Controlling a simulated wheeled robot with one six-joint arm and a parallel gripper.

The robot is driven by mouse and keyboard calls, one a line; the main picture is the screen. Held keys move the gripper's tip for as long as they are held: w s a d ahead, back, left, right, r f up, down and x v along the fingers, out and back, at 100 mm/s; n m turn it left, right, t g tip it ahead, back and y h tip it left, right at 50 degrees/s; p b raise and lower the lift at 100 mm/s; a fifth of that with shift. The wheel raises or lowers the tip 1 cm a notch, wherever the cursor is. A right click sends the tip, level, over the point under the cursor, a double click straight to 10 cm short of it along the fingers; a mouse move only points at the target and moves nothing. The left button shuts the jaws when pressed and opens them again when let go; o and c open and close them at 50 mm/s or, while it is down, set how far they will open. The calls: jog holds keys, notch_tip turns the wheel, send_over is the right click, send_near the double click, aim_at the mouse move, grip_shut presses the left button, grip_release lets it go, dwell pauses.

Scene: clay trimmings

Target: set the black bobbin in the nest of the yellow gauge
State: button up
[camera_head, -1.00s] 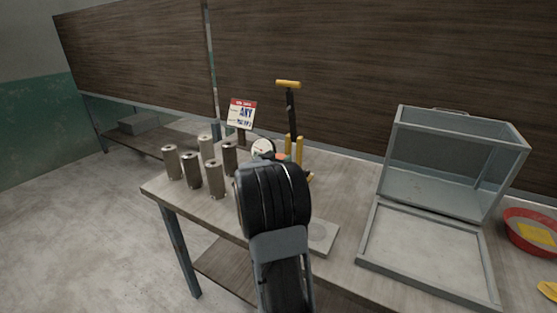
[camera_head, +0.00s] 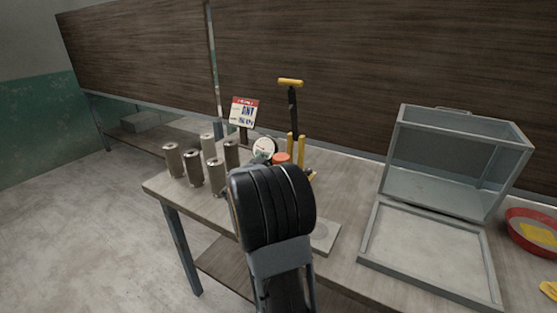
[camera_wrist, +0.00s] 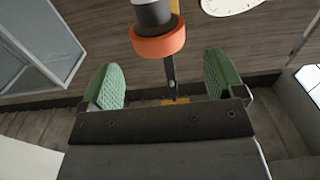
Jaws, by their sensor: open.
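My gripper (camera_wrist: 165,88) is open in the wrist view, with two green ribbed pads apart and nothing between them. A dark and grey cylinder with an orange ring (camera_wrist: 158,40) stands just beyond the pads; its orange part also shows in the head view (camera_head: 281,158). I cannot tell whether it is a bobbin or part of the gauge. The gauge has yellow posts (camera_head: 301,148), a tall black lever with a yellow grip (camera_head: 290,82) and a white dial (camera_head: 264,147). Its nest is not clearly visible.
A red and white sign (camera_head: 243,112) stands behind the bobbins. A glass-sided case (camera_head: 440,165) with a framed tray (camera_head: 425,255) is at right, beside a red bowl (camera_head: 530,232). A flat pale plate (camera_head: 327,238) is partly hidden by my arm. A dark wooden panel closes the back.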

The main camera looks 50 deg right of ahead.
jog(key=w+a+n+t+y, duration=0.2)
jog(key=a+n+t+y, duration=0.3)
jog(key=a, duration=0.7)
jog(key=w+a+n+t+y, duration=0.2)
jog(key=a+n+t+y, duration=0.2)
jog(key=a+y, duration=0.6)
jog(key=s+a+f+n+g+y, duration=0.3)
jog(key=s+a+f+n+g, duration=0.2)
jog(key=s+a, duration=0.5)
jog(key=s+a+f+n+g, duration=0.1)
jog(key=s+a+f+g, duration=0.1)
jog(key=s+g, duration=0.3)
jog(key=s+f, duration=0.1)
jog(key=s, duration=0.3)
jog(key=shift+s+a+h, duration=0.15)
jog(key=shift+h, duration=0.15)
